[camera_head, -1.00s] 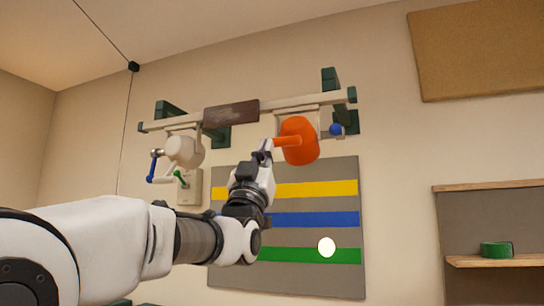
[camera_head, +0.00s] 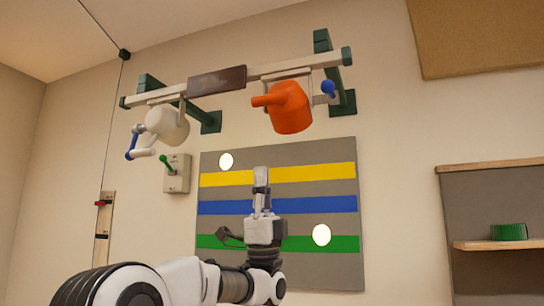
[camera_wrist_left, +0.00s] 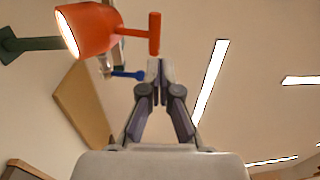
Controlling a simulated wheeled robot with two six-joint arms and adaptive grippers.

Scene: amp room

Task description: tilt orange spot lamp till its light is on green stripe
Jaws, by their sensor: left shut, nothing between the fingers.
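The orange spot lamp (camera_head: 291,108) hangs from the right part of the wall rail, its orange handle sticking out to the left. It also shows in the left wrist view (camera_wrist_left: 90,30), its lit mouth facing left. The green stripe (camera_head: 345,244) is the lowest on the grey board. A round light spot (camera_head: 321,235) straddles its upper edge, partly on green and partly on grey. A second spot (camera_head: 226,160) lies above the yellow stripe. My left gripper (camera_head: 261,178) is shut and empty, pointing up below the lamp, apart from its handle. My right gripper is not in view.
A white lamp (camera_head: 168,125) with a blue-gripped crank hangs at the left of the rail (camera_head: 268,71). A wall box (camera_head: 177,174) with a green lever is below it.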

